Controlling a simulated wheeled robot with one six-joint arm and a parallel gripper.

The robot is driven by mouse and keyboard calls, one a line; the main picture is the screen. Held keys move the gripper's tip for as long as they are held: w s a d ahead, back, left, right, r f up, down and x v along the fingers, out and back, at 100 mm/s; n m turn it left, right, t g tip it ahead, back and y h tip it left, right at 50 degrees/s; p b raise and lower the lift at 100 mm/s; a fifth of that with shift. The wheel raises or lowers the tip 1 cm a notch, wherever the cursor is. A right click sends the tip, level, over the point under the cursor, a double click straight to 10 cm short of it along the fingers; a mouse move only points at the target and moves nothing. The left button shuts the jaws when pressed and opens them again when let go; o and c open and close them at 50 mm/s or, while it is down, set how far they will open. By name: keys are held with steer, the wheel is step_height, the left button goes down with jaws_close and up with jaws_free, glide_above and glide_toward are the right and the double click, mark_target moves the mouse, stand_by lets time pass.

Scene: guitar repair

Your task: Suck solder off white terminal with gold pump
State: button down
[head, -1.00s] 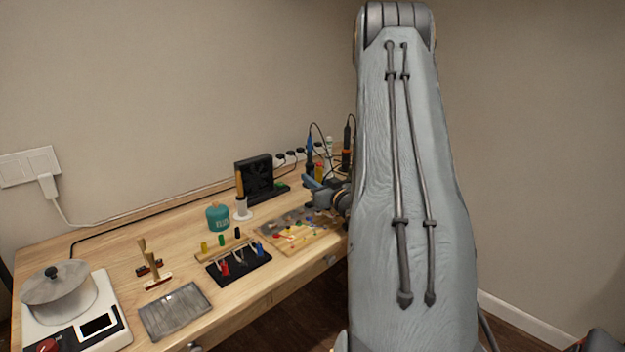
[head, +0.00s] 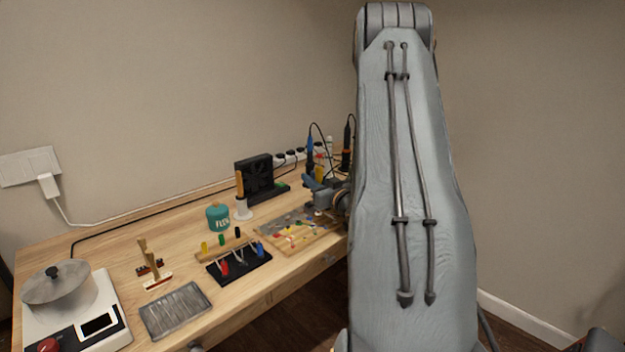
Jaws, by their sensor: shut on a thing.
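My gripper (head: 318,190) is beyond my arm, low over the far right part of the bench, just above the back of a work board (head: 265,236). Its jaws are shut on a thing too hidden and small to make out. The board carries small red, yellow and white parts; I cannot tell which is the white terminal. My arm hides the board's right end.
Soldering tools (head: 310,150) stand behind. A pot (head: 60,290) sits far left.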

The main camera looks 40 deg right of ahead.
step_height(320, 180, up, 7)
steer(key=p, duration=0.4)
steer(key=shift+p, duration=0.35)
steer(key=d+r+p, duration=0.1)
steer(key=d+r, duration=0.1)
steer(key=d, duration=0.6)
stand_by(0.6)
steer(key=shift+a, duration=0.15)
